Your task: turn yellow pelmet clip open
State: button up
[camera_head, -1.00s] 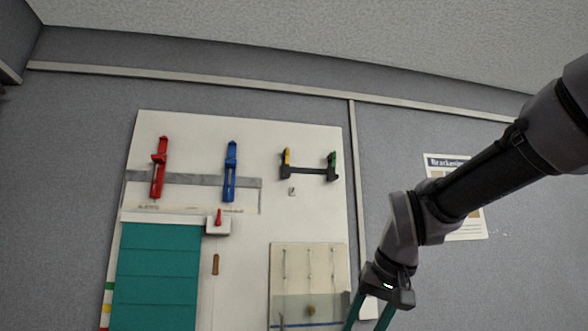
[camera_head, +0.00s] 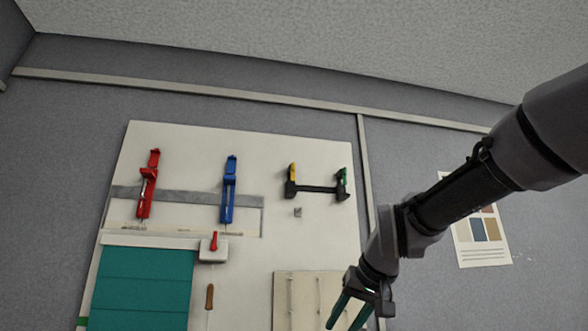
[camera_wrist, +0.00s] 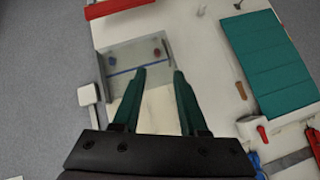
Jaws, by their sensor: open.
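The yellow pelmet clip (camera_head: 292,173) stands upright at the left end of a dark bar (camera_head: 317,189) high on the white board. A green clip (camera_head: 342,178) sits at the bar's right end. My gripper (camera_head: 342,316) is below and to the right of the bar, apart from the board's clips, with its green fingers pointing down. In the wrist view my gripper (camera_wrist: 158,82) is open and empty, its fingers spread over the lower panel of the board. I cannot make out the yellow clip in the wrist view.
A red holder (camera_head: 148,185) and a blue holder (camera_head: 229,190) are mounted left of the clips. A teal blind (camera_head: 140,288) hangs below them, beside a small white box with a red lever (camera_head: 213,247). A poster (camera_head: 478,230) is on the wall behind my arm.

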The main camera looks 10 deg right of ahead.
jog(key=w+a+r+n+t, duration=0.1)
jog(key=w+a+r+t, duration=0.15)
jog(key=w+r, duration=0.4)
jog(key=w+a+r+n+t, duration=0.1)
jog(key=w+r+t, duration=0.2)
jog(key=r, duration=0.6)
jog(key=t+h, duration=0.2)
jog(key=t, duration=0.6)
send_near(294, 165)
jog(key=shift+n+g, duration=0.25)
jog(key=shift+n, duration=0.15)
jog(key=x, duration=0.8)
jog(key=shift+w+r, duration=0.15)
jog(key=shift+r, duration=0.05)
grip_shut()
